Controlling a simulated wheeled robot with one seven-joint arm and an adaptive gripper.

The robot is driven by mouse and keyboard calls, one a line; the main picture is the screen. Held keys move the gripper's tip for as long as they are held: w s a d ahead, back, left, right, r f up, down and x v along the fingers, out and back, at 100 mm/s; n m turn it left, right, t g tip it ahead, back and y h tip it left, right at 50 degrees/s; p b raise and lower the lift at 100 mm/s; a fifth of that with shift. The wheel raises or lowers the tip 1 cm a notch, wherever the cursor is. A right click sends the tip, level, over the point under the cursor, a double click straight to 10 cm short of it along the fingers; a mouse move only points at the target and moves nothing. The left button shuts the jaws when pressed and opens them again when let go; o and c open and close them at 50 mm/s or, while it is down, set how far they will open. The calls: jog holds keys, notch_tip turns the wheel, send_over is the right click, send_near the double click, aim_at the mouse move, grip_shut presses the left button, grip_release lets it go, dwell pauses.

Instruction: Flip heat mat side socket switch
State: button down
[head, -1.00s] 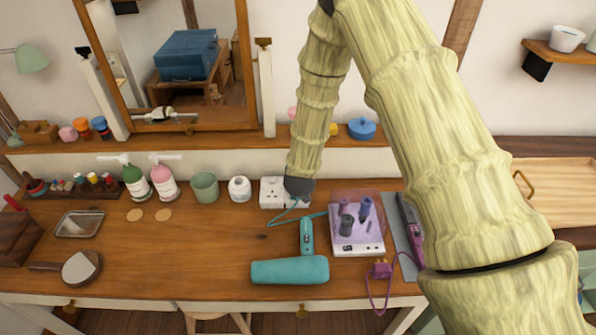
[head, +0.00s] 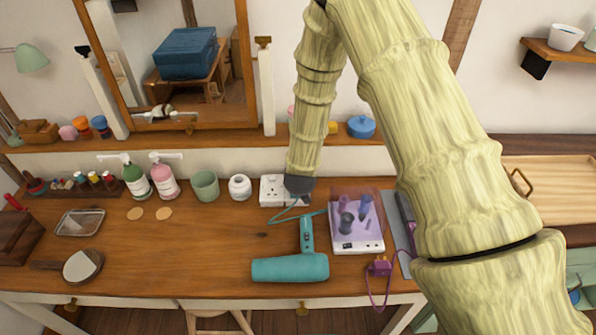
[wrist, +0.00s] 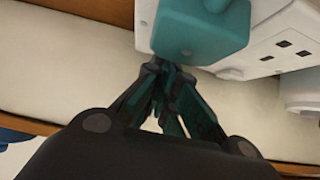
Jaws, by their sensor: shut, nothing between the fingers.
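The white double socket (head: 270,189) stands at the back of the wooden table, against the low wall. In the wrist view the socket (wrist: 262,50) shows dark slots on its right half, and a teal plug (wrist: 200,32) sits in the other half. My gripper (wrist: 158,72) is shut and empty, its fingertips close by the plug's edge; I cannot tell whether they touch. In the head view my dark gripper (head: 298,187) covers the socket's right part. The switches are not clearly visible. A grey mat (head: 404,262) lies at right under a purple hair tool.
A teal hair dryer (head: 290,268) lies in front of the socket. A lilac box (head: 357,240) with rollers stands right of it, and a loose purple plug (head: 380,267) lies near the front edge. A white jar (head: 240,187) stands left of the socket.

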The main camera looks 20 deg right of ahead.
jog(key=shift+s, duration=0.1)
jog(key=shift+r+p, duration=0.45)
jog(key=shift+r, duration=0.1)
jog(key=r, duration=0.1)
jog(key=r+p, duration=0.2)
jog(key=shift+s+a+r, duration=0.1)
jog(key=shift+s+a, duration=0.05)
jog(key=shift+s, duration=0.1)
jog(key=b+v, duration=0.3)
jog(key=v, duration=0.6)
jog(key=shift+s, duration=0.55)
jog(key=shift+a+f+b, duration=0.15)
jog(key=shift+f+b, duration=0.1)
jog(key=shift+b, duration=0.15)
jog(key=b, duration=0.2)
jog(key=w+b, duration=0.1)
jog(key=b, duration=0.2)
jog(key=shift+w+r+t, duration=0.25)
jog(key=shift+r+t, duration=0.05)
jog(key=shift+r, duration=0.05)
jog(key=shift+r, duration=0.1)
